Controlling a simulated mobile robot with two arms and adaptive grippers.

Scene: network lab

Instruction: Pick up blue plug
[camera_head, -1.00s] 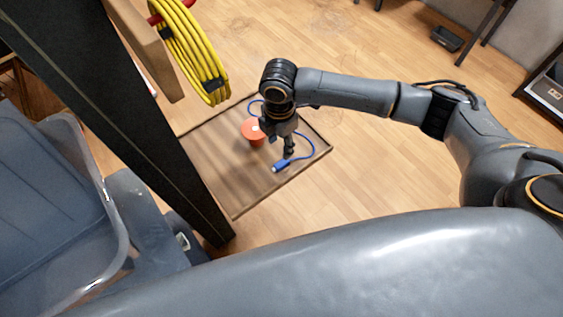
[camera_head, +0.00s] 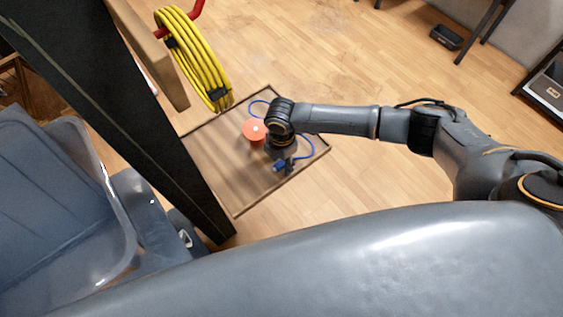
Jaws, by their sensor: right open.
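The blue plug (camera_head: 279,167) is at the end of a thin blue cable (camera_head: 308,148) over the brown tray (camera_head: 232,190). My right gripper (camera_head: 287,168) points down right at the plug and partly covers it. The gripper is open; I cannot tell whether the plug lies between its fingers. The cable loops out to the right of the gripper and shows again behind my wrist at upper left. My left gripper is not in view.
An orange round object (camera_head: 253,130) stands in the tray just left of my right wrist. A dark post (camera_head: 130,130) rises along the tray's left side, with a coiled yellow cable (camera_head: 196,60) hanging nearby. Wooden floor right of the tray is clear.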

